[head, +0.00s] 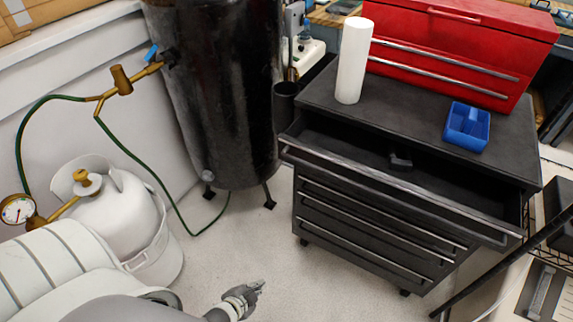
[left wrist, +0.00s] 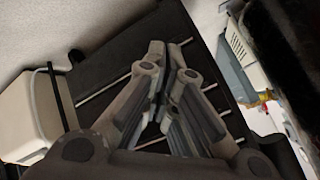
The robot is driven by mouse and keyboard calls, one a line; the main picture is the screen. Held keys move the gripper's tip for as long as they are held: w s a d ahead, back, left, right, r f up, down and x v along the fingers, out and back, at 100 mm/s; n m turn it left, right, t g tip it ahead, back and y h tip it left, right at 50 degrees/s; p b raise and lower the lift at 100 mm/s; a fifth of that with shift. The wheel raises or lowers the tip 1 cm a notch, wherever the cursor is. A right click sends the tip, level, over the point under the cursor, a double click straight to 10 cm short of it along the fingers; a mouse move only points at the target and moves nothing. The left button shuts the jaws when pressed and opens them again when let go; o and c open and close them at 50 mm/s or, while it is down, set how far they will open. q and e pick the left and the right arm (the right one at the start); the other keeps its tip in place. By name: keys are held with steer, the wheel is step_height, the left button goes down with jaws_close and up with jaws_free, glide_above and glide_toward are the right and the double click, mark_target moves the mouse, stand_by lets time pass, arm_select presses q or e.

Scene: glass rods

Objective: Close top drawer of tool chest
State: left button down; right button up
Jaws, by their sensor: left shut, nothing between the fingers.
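The black tool chest (head: 375,233) stands at the right in the head view, with several drawers with long silver bar handles. Its top drawer (head: 400,188) is pulled out, and a small dark item (head: 400,161) lies inside it. My left gripper (head: 258,287) is low over the floor, in front and to the left of the chest, apart from the drawer. It is shut and empty. In the left wrist view the left gripper's fingers (left wrist: 160,112) are together, with the dark drawer fronts and silver handles (left wrist: 105,90) beyond. My right gripper is not in view.
A white roll (head: 354,60), a blue tray (head: 467,127) and a red toolbox (head: 455,45) sit on the chest. A black tank (head: 225,95), a white gas cylinder (head: 125,220) and a green hose (head: 140,165) stand left. Pale floor (head: 240,245) is free between.

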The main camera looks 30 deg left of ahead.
arm_select(q)
steer(key=w+a+r+m+t+b, duration=0.1)
steer(key=w+r+m+t, duration=0.2)
steer(key=r, duration=0.8)
steer(key=w+a+r+m+t, duration=0.1)
steer(key=w+r+m+t, duration=0.2)
steer(key=r, duration=0.8)
steer(key=w+a+r+m+t+b, duration=0.1)
steer(key=w+r+m+t, duration=0.25)
steer(key=r, duration=0.85)
steer(key=w, duration=1.4)
steer(key=shift+f+g, duration=0.3)
steer(key=shift+g, duration=0.05)
